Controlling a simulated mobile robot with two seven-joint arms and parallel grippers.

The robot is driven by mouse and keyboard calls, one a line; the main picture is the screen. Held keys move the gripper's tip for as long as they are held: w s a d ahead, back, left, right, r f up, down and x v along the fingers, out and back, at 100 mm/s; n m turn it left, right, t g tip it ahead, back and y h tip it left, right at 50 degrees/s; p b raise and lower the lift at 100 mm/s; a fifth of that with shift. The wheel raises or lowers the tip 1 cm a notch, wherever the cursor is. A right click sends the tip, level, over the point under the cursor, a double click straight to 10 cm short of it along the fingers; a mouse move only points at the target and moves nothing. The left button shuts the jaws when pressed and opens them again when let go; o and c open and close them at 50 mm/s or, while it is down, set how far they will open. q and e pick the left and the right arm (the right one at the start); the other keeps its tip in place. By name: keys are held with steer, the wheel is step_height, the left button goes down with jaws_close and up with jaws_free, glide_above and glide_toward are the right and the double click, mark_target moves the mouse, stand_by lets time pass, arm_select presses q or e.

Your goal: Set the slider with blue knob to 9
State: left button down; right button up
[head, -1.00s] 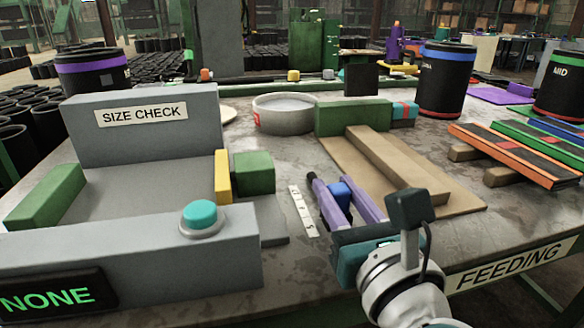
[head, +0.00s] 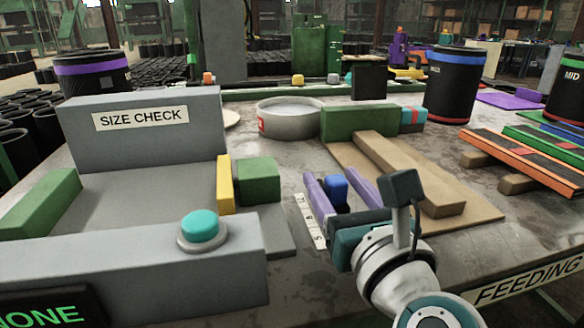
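The slider's blue knob (head: 336,188) shows between the two purple fingers of my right gripper (head: 340,185). The knob is near the far end of the strip. The digits are too small to read surely. The slider's track is mostly hidden by my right gripper. My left gripper is not in view.
The grey size check station (head: 150,255) with a teal button (head: 199,226) stands at left. A green block (head: 258,180) is left of the strip. A wooden bar (head: 410,172) lies on a brown board at right. A grey round dish (head: 289,119) stands behind.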

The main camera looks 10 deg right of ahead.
steer(key=s, duration=1)
steer(key=shift+d+p, duration=0.2)
steer(key=shift+p, duration=0.15)
